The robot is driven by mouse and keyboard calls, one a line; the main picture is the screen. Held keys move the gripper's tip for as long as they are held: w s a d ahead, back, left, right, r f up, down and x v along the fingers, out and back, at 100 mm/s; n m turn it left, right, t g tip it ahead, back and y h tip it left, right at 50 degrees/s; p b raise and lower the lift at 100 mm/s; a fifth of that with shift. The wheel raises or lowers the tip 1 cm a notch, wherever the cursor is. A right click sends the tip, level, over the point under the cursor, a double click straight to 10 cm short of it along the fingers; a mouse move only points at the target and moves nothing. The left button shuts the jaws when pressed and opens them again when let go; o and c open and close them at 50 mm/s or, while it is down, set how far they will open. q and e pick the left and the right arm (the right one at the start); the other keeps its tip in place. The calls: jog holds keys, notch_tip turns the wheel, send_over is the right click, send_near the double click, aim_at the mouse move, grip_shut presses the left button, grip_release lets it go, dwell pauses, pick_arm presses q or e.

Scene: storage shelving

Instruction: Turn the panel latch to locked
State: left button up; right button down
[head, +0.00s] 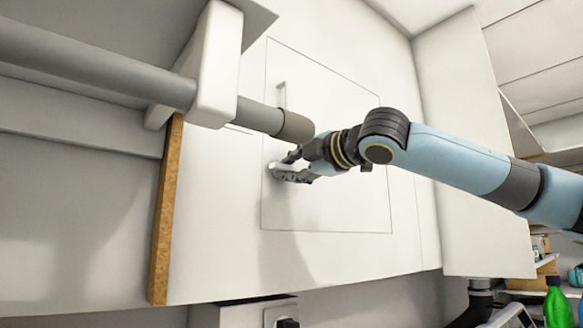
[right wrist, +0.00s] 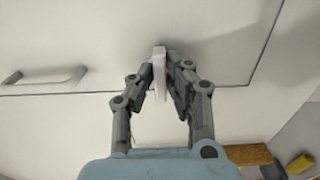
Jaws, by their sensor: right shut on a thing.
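The panel (head: 340,205) is a white square outline set in a white wall, with a thin vertical handle (head: 282,95) near its upper left. The latch (head: 271,169) is a small pale piece at the panel's left edge, partly hidden by my right gripper (head: 287,172). In the right wrist view the latch (right wrist: 159,66) stands between the two fingers of the right gripper (right wrist: 164,85), which is shut on it. The handle (right wrist: 45,76) also shows at the left there. My left gripper does not show.
A thick grey rail (head: 90,70) with a white bracket (head: 217,65) crosses the upper left, close to my right gripper. A brown board edge (head: 166,215) stands left of the panel. Shelves with a green bottle (head: 557,302) are at the lower right.

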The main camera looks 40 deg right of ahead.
jog(key=c, duration=1.3)
grip_release()
jog(key=shift+d, duration=0.1)
jog(key=shift+c, duration=0.2)
